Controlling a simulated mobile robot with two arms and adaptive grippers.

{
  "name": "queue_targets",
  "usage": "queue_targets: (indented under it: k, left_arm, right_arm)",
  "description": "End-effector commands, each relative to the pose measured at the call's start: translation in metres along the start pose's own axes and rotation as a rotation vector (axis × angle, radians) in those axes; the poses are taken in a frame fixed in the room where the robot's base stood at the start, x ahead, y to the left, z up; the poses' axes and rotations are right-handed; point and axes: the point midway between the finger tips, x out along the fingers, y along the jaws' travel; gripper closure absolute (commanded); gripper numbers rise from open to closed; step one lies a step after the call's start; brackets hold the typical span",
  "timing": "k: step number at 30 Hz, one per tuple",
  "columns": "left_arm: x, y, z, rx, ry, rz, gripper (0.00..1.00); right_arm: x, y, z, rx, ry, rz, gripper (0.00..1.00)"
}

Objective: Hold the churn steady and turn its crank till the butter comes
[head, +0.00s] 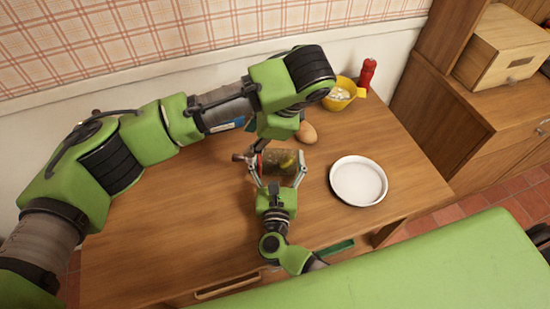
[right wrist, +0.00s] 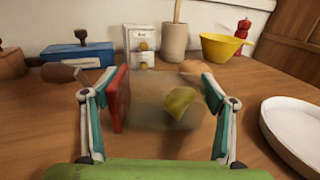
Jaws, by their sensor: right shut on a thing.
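The churn is a clear jar (head: 282,161) with a red lid, lying on its side above or on the table, lid toward the left. A yellow-green lump shows inside it in both views. My right gripper (head: 279,172) is shut on the jar, one finger at each end; in the right wrist view the jar (right wrist: 150,108) sits between its fingers. A dark reddish knob (head: 238,157) shows left of the lid, and in the wrist view (right wrist: 60,72). My left gripper (head: 263,143) points down just above the lid end; its fingers are mostly hidden by its arm.
A white round dish (head: 358,181) stands to the right. An egg (head: 307,132), a yellow bowl (head: 342,92) and a red mill (head: 368,72) are behind. The wrist view shows a blue box (right wrist: 78,54) and a crock (right wrist: 174,42) at the back. The table's left part is clear.

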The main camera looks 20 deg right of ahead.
Motion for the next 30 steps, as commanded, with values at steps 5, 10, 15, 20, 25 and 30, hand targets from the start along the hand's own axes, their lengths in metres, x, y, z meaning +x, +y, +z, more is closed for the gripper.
queue_targets:
  k: [5, 10, 15, 20, 25, 30]
  left_arm:
    - [0.0, 0.0, 0.0, 0.0, 0.0, 0.0, 0.65]
    - [0.0, 0.0, 0.0, 0.0, 0.0, 0.0, 0.65]
    - [0.0, 0.0, 0.0, 0.0, 0.0, 0.0, 0.65]
    - [0.0, 0.0, 0.0, 0.0, 0.0, 0.0, 0.65]
    - [0.0, 0.0, 0.0, 0.0, 0.0, 0.0, 0.65]
    - [0.0, 0.0, 0.0, 0.0, 0.0, 0.0, 0.65]
  right_arm:
    - [0.0, 0.0, 0.001, 0.001, -0.002, 0.0, 0.03]
    - [0.0, 0.0, 0.001, 0.001, -0.001, 0.0, 0.03]
    - [-0.009, 0.0, -0.001, 0.001, 0.001, 0.001, 0.03]
    - [-0.037, 0.0, -0.001, 0.002, 0.004, 0.0, 0.03]
    - [-0.074, 0.0, -0.001, 0.001, 0.004, 0.0, 0.03]
    - [-0.103, 0.0, 0.0, 0.0, 0.001, -0.001, 0.03]
